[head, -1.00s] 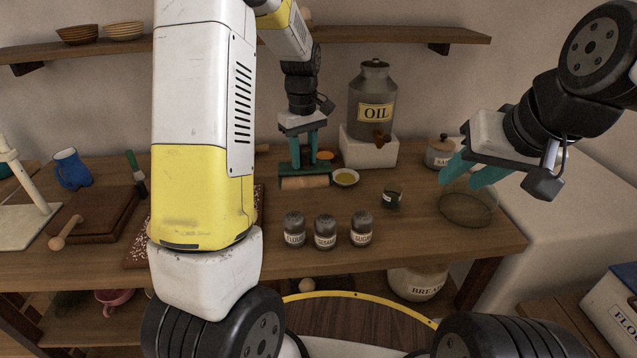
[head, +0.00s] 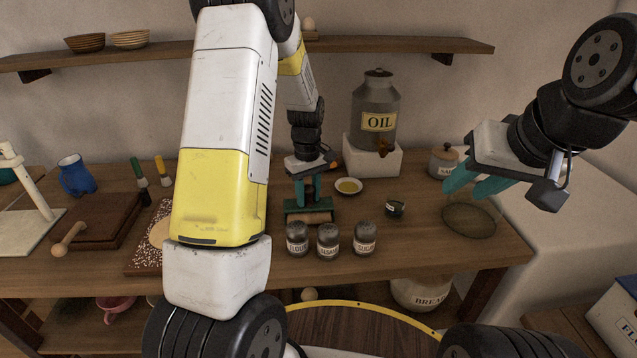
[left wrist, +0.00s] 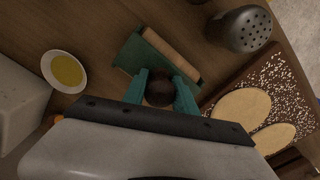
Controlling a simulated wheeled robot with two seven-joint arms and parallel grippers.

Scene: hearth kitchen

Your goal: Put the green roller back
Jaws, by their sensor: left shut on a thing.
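The green roller (head: 308,217) has a green frame and a pale wooden cylinder. It is low over the table behind the shakers; I cannot tell whether it touches the wood. My left gripper (head: 303,192) is above it, fingers pointing down, shut on its handle. In the left wrist view the roller (left wrist: 168,52) shows beyond the fingertips (left wrist: 160,92), with its dark round handle end between them. My right gripper (head: 476,182) is open and empty above the right of the table.
Flour, sesame and sugar shakers (head: 328,240) stand just in front of the roller. An oil dish (head: 348,186) and small jar (head: 396,208) are to its right, the oil can (head: 376,105) behind. A floured dough board (head: 140,258) is left, partly hidden by my arm.

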